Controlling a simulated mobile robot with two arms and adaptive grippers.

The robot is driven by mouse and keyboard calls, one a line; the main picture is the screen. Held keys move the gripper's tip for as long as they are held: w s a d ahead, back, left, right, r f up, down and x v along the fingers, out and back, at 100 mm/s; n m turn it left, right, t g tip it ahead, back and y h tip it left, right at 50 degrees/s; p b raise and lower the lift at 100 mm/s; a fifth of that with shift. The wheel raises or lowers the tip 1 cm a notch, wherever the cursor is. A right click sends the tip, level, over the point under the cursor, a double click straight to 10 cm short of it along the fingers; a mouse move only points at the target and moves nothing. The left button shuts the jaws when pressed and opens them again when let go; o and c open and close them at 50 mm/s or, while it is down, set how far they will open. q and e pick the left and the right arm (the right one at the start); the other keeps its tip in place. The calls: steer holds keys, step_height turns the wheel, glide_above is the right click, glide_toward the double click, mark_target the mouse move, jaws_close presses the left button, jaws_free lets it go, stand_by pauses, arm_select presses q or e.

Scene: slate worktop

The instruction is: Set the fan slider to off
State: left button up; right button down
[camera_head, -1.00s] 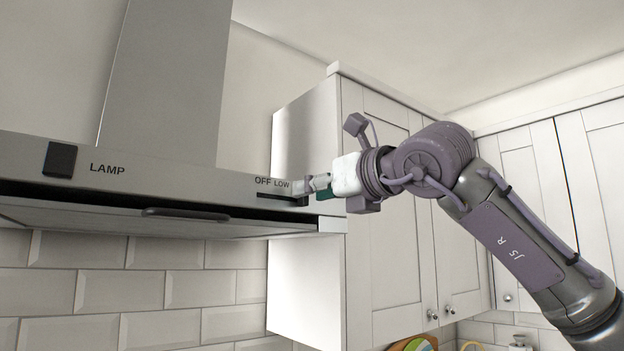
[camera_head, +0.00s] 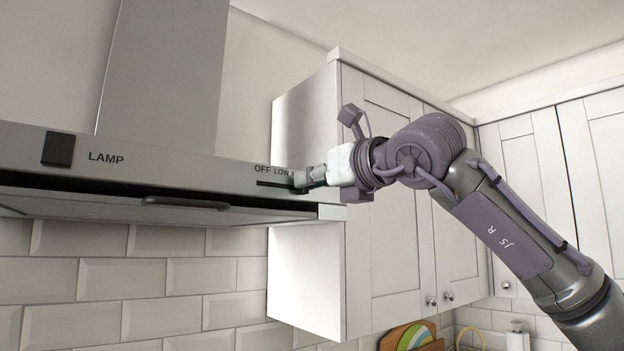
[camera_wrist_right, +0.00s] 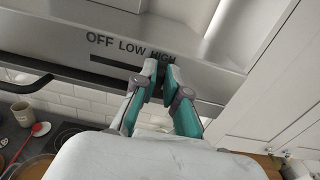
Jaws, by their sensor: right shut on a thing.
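The range hood's front panel (camera_head: 225,182) carries the fan slider's dark slot (camera_wrist_right: 112,64), under the labels OFF, LOW and HIGH. My right gripper (camera_head: 300,179) is at the right end of the slot, and its fingertips also show in the wrist view (camera_wrist_right: 158,78) just below HIGH. It is shut on the slider's dark knob (camera_wrist_right: 157,91), which is mostly hidden between the fingers. The knob sits at the HIGH end, and the slot to its left is bare toward OFF. My left gripper is not in view.
A black lamp switch (camera_head: 58,149) is at the panel's left. A dark handle bar (camera_head: 185,203) runs below the panel. A white wall cabinet (camera_head: 385,240) stands close on the right, behind my right arm. The panel left of the slot is clear.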

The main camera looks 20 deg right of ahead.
steer(key=a+b, duration=0.1)
steer(key=a, duration=0.1)
steer(key=s+a+b, duration=0.1)
steer(key=a, duration=0.1)
steer(key=s+a+b, duration=0.1)
steer(key=a, duration=0.1)
steer(key=shift+s+a+f, duration=0.1)
steer(key=shift+s+a, duration=0.1)
steer(key=shift+a, duration=0.05)
steer(key=shift+s+a, duration=0.15)
steer(key=shift+a, duration=0.2)
steer(key=shift+d, duration=0.25)
steer(key=c, duration=1.2)
jaws_free()
steer(key=shift+a, duration=0.25)
steer(key=shift+d, duration=0.15)
steer(key=shift+s+d, duration=0.1)
steer(key=shift+s, duration=0.05)
glide_toward(260, 177)
steer(key=v, duration=0.5)
steer(key=shift+s, duration=0.35)
